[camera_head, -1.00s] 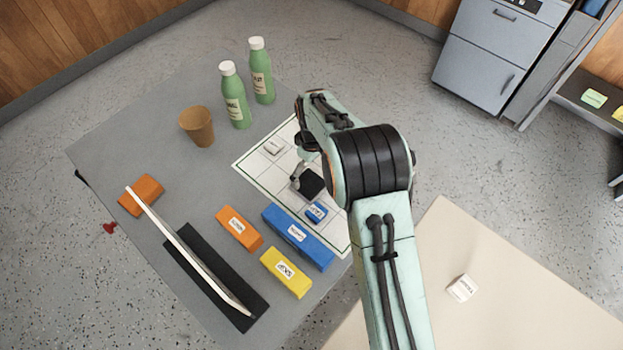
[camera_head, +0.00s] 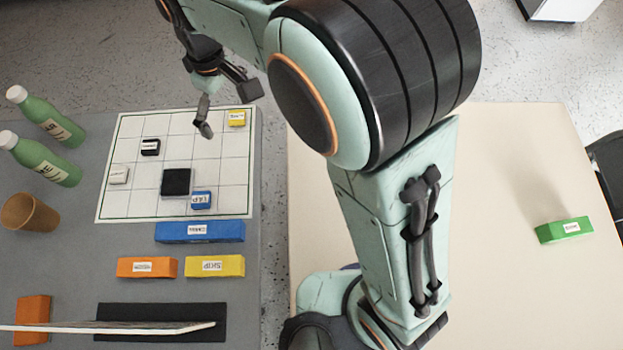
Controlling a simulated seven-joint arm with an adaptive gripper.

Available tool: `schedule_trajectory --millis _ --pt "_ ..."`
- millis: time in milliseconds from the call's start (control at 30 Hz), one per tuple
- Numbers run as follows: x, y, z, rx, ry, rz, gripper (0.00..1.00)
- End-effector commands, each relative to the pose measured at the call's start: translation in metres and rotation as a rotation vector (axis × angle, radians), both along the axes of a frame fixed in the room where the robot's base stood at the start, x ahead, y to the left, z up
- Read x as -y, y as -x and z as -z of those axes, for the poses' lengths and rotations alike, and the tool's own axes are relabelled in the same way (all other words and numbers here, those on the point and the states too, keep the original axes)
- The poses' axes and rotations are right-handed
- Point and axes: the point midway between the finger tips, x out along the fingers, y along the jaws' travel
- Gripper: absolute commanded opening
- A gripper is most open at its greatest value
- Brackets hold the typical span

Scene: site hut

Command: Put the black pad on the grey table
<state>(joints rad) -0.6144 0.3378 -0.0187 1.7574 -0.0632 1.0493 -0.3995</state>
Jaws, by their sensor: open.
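The black pad (camera_head: 176,182), a flat dark square, lies on a white gridded sheet (camera_head: 120,200) on the grey table (camera_head: 80,240). My gripper (camera_head: 228,110) is open and empty, with its fingers spread near the sheet's upper right part. It is up and right of the pad in the picture and apart from it. Its height above the sheet is hard to tell. The pad is fully in view.
On the sheet are small black (camera_head: 150,147), white (camera_head: 119,174), yellow (camera_head: 236,118) and blue (camera_head: 201,200) blocks. Longer blocks and a thin white panel (camera_head: 60,327) over a black strip (camera_head: 160,310) lie below. Bare grey surface lies between.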

Motion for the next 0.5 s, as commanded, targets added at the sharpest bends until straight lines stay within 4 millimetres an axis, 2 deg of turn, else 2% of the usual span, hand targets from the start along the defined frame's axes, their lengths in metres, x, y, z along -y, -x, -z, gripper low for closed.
schedule_trajectory --millis 33,100,200,300,400,500 --pt "0.043 0.01 -0.02 0.003 -0.01 0.13 0.97" --pt "0.094 0.036 -0.035 -0.004 -0.013 0.309 0.97" --pt "0.148 0.082 -0.043 -0.013 -0.021 0.543 0.97" --pt "0.179 0.125 -0.039 -0.021 -0.026 0.731 0.97" --pt "0.194 0.155 -0.031 -0.027 -0.03 0.858 0.97" --pt "0.2 0.172 -0.025 -0.032 -0.031 0.927 0.97"
